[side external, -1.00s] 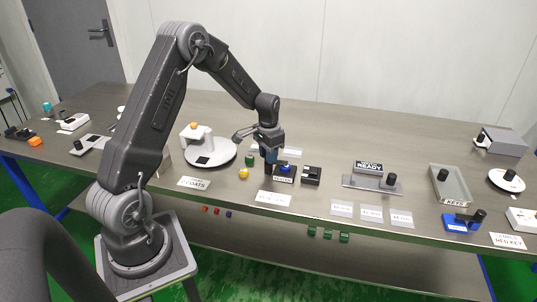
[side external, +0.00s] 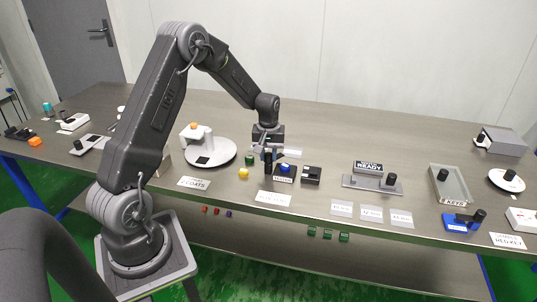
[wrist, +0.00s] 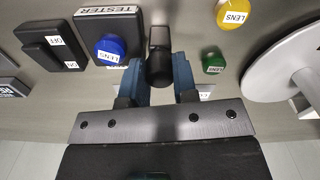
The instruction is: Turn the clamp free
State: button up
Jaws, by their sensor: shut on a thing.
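My gripper (wrist: 161,78) points down at the bench, and its two blue fingers are shut on a black round knob (wrist: 159,68). The knob seems to belong to the clamp; a dark arm or block (wrist: 160,37) extends from it, up in the wrist view. In the side view my gripper (side external: 267,152) is at the small black post (side external: 268,169), left of the tester. The clamp's base is mostly hidden by the knob and fingers, and no label on it shows.
The black tester (wrist: 107,22) with a blue lens (wrist: 110,48) is close on the left in the wrist view. A green lens (wrist: 213,62) is close on the right, with a yellow lens (wrist: 233,13) farther off. A black switch box (side external: 311,175) stands beside the tester.

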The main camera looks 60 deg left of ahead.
aim_at(269, 154)
jog(key=n, duration=0.6)
jog(key=shift+n, duration=0.4)
dwell(0.4)
jog(key=o, duration=0.9)
notch_tip(269, 154, up, 14)
jog(key=shift+f, duration=0.1)
